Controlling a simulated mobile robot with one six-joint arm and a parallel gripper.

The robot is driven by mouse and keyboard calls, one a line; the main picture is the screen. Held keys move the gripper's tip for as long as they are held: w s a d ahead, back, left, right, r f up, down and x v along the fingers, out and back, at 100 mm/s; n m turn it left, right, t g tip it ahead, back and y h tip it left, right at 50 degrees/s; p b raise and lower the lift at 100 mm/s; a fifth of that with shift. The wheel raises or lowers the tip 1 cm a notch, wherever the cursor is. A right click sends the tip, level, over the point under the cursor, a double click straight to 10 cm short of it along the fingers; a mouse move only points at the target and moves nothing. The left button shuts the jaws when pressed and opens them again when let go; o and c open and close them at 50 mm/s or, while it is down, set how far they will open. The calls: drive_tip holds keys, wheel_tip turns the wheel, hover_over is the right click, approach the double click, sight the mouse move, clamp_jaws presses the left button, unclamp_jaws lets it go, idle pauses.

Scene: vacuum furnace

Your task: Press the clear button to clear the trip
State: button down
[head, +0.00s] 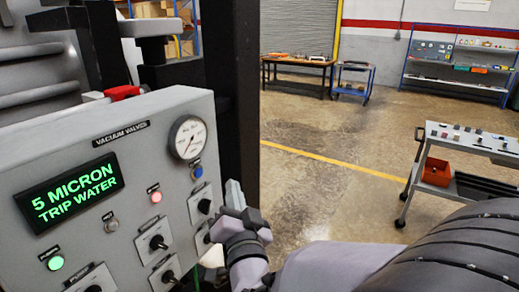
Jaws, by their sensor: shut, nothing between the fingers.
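The grey vacuum valves panel (75,150) fills the lower left of the head view. Its display (70,193) reads "5 MICRON TRIP WATER" in green. The panel has a green lit button (55,262), a grey button (112,226), a red button (156,197) and a blue button (197,172). Their small labels are too small to read, so I cannot tell which is the clear button. My gripper (234,196) is shut and empty, at the panel's right edge, below and right of the blue button. I cannot tell whether it touches the panel.
Several black switch knobs (157,243) stick out of the lower panel, and a gauge (187,138) sits at its upper right. A dark post (244,90) stands behind my gripper. A grey cart (470,140) with a red bin stands at the right. The floor between is clear.

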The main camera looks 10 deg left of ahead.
sight(199, 173)
drive_tip(key=w+a, duration=0.2)
drive_tip(key=a, duration=0.4)
drive_tip(key=shift+w, duration=0.25)
drive_tip(key=shift+p, duration=0.3)
drive_tip(key=shift+a, duration=0.15)
idle(1.4)
drive_tip(key=shift+w+a+b, duration=0.15)
drive_tip(key=shift+a+b, duration=0.15)
drive_tip(key=shift+b, duration=0.4)
drive_tip(key=shift+w+a+b, duration=0.15)
drive_tip(key=shift+a+b, duration=0.15)
drive_tip(key=shift+b, duration=0.05)
idle(0.5)
drive_tip(key=shift+s+d+b, duration=0.3)
drive_tip(key=shift+d+b, duration=0.4)
drive_tip(key=shift+b, duration=0.1)
